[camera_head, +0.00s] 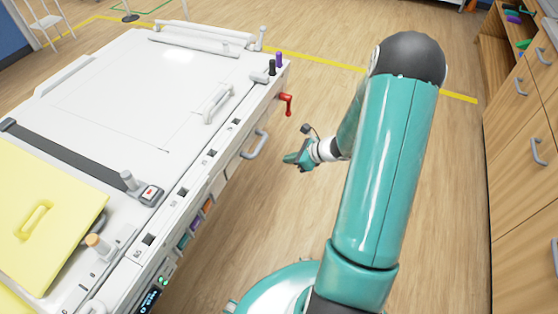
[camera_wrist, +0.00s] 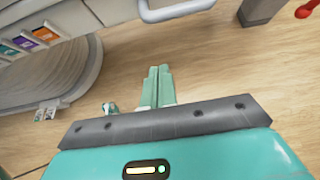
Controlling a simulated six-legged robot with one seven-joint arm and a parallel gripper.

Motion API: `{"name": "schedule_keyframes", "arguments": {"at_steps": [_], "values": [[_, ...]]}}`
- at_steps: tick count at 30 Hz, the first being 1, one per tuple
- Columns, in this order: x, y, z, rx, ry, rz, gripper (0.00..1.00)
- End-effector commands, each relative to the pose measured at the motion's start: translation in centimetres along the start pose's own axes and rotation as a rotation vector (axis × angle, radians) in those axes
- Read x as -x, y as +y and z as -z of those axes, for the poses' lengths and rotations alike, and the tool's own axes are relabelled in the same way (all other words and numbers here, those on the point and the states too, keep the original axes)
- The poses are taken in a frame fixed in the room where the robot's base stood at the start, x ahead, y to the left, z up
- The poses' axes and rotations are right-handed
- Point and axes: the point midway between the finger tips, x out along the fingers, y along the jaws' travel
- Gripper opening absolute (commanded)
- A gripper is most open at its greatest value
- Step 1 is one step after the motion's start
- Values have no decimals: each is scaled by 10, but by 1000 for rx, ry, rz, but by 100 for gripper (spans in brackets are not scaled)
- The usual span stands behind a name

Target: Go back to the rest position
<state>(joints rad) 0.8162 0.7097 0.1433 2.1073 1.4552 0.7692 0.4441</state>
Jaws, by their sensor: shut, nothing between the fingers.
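My gripper (camera_head: 293,159) is in the head view, at the end of my teal arm, over the wooden floor between the white machine and the wooden cabinet. In the wrist view, its two pale green fingers (camera_wrist: 157,87) lie side by side and are shut, with nothing between them. The gripper is to the right of the machine's grey side handle (camera_head: 255,144) and apart from it. My arm's big upper link hides part of the forearm.
The white machine (camera_head: 120,95) fills the left, with a red lever (camera_head: 286,101) sticking out at its right corner. A yellow panel (camera_head: 75,235) lies on it. A wooden cabinet (camera_head: 515,150) stands at the right. The floor (camera_head: 440,190) between them is clear.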

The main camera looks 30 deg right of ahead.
Motion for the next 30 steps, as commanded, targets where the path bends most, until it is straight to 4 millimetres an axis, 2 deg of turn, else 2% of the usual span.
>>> {"name": "schedule_keyframes", "arguments": {"at_steps": [1,6,13,16,20,22,27,30], "values": [[9,-1,0,1,2,3,0],[24,0,0,0,1,0,0],[26,0,1,0,2,0,0],[28,3,-6,33,6,-9,0],[36,18,-36,186,27,-54,0],[42,32,-60,318,46,-92,0],[62,76,-113,672,97,-197,0],[76,102,-138,876,130,-253,0]]}}
